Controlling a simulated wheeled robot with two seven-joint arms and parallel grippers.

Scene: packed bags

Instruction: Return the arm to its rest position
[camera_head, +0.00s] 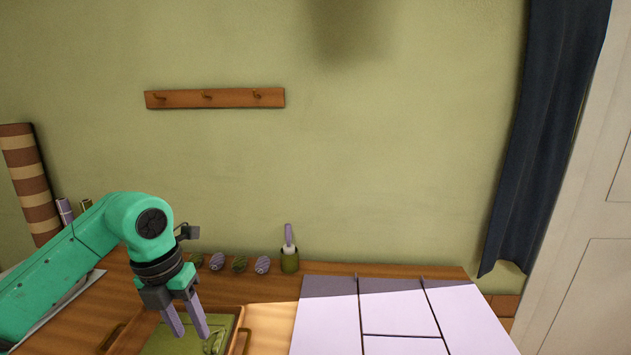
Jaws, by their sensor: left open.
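My left gripper (190,334) comes in from the left on a green arm. Its two purple fingers point down and stand apart with nothing visible between them. The fingers are over a wooden tray (243,322) that holds a green item (163,345), perhaps a folded bag. I cannot tell whether the fingertips touch the green item. My right gripper does not show.
A white divided panel or box (325,315) lies on the right of the wooden table (270,318). Several small striped bundles (217,262) and a green cup (289,262) with a purple-handled tool stand along the back. A peg rail (215,98) hangs on the wall.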

